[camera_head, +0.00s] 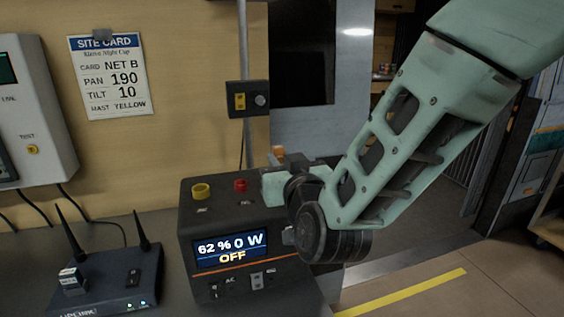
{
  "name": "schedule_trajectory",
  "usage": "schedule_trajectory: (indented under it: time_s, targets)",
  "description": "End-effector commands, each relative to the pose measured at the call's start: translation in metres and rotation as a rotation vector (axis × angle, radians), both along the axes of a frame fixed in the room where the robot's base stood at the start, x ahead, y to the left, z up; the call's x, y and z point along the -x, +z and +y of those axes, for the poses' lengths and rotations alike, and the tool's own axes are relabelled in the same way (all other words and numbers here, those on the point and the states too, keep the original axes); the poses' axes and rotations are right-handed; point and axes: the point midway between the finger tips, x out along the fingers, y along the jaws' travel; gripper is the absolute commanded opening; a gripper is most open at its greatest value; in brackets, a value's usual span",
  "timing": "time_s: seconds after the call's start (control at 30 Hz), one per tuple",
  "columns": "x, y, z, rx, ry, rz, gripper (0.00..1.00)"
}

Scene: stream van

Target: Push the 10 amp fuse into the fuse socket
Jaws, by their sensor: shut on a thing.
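My gripper (272,187), with pale green jaws on a dark wrist, is at the right side of the dark power box (222,215), by its top edge. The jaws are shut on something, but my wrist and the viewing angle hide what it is. I cannot make out the 10 amp fuse. I cannot clearly identify the fuse socket. A small grey fitting (257,280) sits low on the box's front, below an orange stripe, but it is too small to tell what it is. An orange piece (278,150) shows just behind my gripper.
A switch plate (247,99) is above.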

Motion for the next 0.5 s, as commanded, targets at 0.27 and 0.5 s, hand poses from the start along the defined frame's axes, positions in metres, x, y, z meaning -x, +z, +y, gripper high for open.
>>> schedule_trajectory:
  time_s: [0.27,0.5]
  targets:
    - [0.0,-0.0069,0.0,0.0,0.0,0.0,0.0]
    - [0.0,-0.0117,0.0,0.0,0.0,0.0,0.0]
